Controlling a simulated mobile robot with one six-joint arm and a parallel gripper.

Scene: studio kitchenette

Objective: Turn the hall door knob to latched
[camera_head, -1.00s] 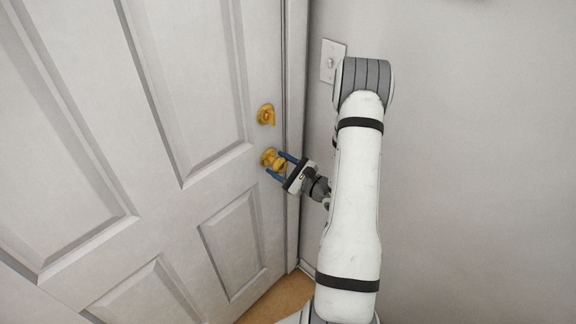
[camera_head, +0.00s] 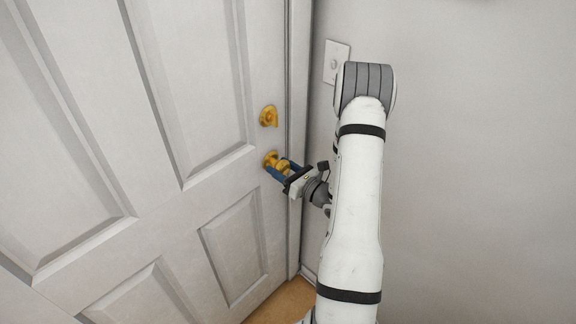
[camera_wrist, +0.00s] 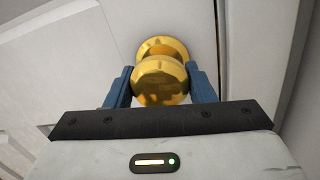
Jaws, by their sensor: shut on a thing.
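The hall door (camera_head: 150,215) is white and panelled and looks closed against its frame. Its round brass knob (camera_head: 271,158) sits near the door's right edge, and it also fills the middle of the wrist view (camera_wrist: 160,82). My gripper (camera_head: 278,168) is at the knob, with one blue finger on each side. In the wrist view my gripper (camera_wrist: 160,85) is shut on the knob. The fingers partly hide the knob's sides in the head view. A brass deadbolt (camera_head: 268,116) is above the knob, apart from my gripper.
A light switch plate (camera_head: 336,62) is on the grey wall right of the door frame. The door frame (camera_head: 297,130) runs close beside my gripper. A strip of tan floor (camera_head: 280,300) shows below. The wall at right is bare.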

